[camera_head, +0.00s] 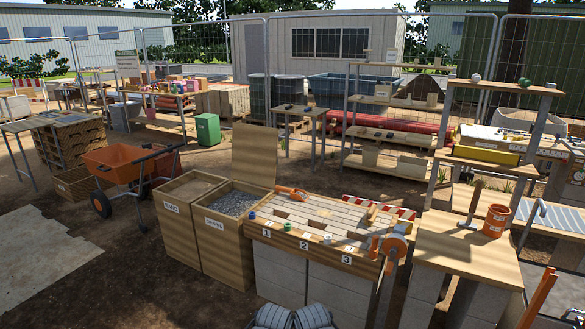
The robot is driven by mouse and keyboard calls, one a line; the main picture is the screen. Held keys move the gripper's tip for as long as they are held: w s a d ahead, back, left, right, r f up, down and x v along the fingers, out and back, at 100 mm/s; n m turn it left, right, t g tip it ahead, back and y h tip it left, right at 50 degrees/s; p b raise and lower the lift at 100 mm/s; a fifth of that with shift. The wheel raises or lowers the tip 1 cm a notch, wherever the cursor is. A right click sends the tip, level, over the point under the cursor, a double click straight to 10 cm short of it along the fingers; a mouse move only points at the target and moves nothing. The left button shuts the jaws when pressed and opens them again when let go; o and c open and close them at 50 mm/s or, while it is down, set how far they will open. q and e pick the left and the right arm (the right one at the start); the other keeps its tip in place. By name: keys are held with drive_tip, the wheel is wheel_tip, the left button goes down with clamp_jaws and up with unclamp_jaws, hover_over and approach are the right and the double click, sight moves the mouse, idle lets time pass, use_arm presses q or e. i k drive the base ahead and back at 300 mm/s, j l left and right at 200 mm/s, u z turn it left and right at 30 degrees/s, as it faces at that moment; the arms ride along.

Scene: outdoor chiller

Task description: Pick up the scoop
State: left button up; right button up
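An orange hand tool (292,191), which looks like the scoop, lies at the back left of the paved worktable (262,232), near the gravel bin. It is small in the view, and I cannot make out its full shape. Neither of my grippers can be made out in the head view.
A bin of grey gravel (257,227) with its lid raised and a closed bin labelled SAND (165,222) stand left of the worktable. An orange pot (496,216) stands on the right-hand bench (455,250). An orange wheelbarrow (120,163) is at the left. Open ground lies at the front left.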

sight(294, 196)
drive_tip(key=i+u, duration=0.25)
drive_tip(key=i, duration=0.25)
drive_tip(key=i+l+u, duration=0.25)
drive_tip(key=i, duration=0.2)
drive_tip(key=i+l+u, duration=0.25)
drive_tip(key=i, duration=0.2)
drive_tip(key=i+l+u, duration=0.75)
drive_tip(key=i+l, duration=0.1)
drive_tip(key=l, duration=0.2)
drive_tip(key=i+l, duration=0.1)
drive_tip(key=l, duration=0.15)
drive_tip(key=i+l, duration=0.1)
drive_tip(key=l, duration=0.2)
